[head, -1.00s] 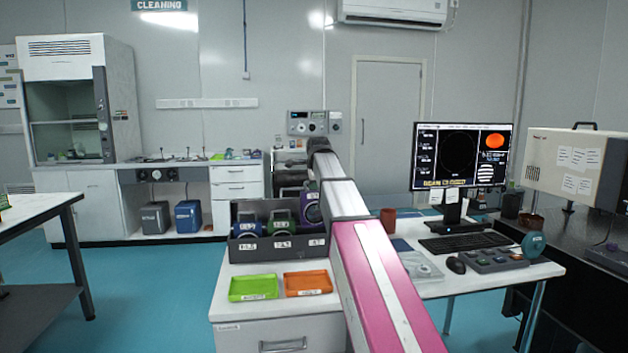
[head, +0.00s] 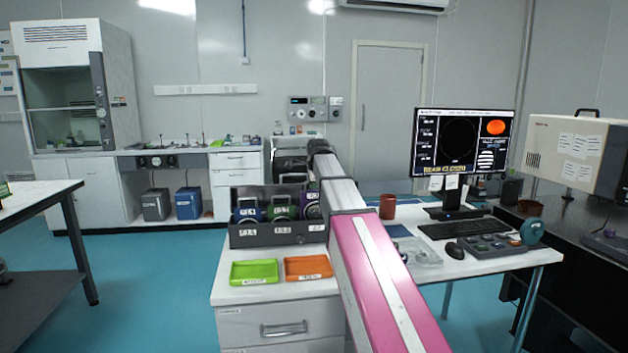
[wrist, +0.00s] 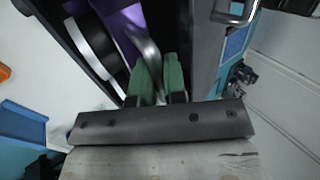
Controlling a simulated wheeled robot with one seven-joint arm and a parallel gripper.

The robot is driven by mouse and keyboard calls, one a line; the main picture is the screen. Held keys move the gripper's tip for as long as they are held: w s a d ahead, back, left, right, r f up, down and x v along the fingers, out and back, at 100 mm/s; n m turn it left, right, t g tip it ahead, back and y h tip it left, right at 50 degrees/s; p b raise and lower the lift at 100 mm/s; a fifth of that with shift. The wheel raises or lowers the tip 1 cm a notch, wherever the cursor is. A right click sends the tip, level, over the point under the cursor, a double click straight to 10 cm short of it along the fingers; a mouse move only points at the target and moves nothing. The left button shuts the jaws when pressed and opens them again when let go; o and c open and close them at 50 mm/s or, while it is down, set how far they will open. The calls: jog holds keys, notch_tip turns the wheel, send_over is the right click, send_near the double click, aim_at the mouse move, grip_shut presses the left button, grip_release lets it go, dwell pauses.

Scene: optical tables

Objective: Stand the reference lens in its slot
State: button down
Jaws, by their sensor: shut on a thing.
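In the wrist view, the green fingertips of my gripper (wrist: 160,80) are closed at a curved grey handle (wrist: 148,50). The handle belongs to a purple-framed lens (wrist: 128,28), which sits beside a dark wall. In the head view, a dark rack (head: 278,235) with white labels holds a blue lens (head: 247,210), a green lens (head: 281,208) and, at the right end, the purple lens (head: 312,206), partly behind my arm. My gripper is hidden by my arm there. I cannot tell which lens is the reference or whether the purple one is fully seated.
A green tray (head: 254,272) and an orange tray (head: 307,268) lie before the rack on a white cabinet.

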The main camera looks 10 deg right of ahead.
aim_at(314, 191)
jog(key=shift+f, duration=2.4)
jog(key=shift+c, duration=1.5)
grip_release()
jog(key=shift+r, duration=4.5)
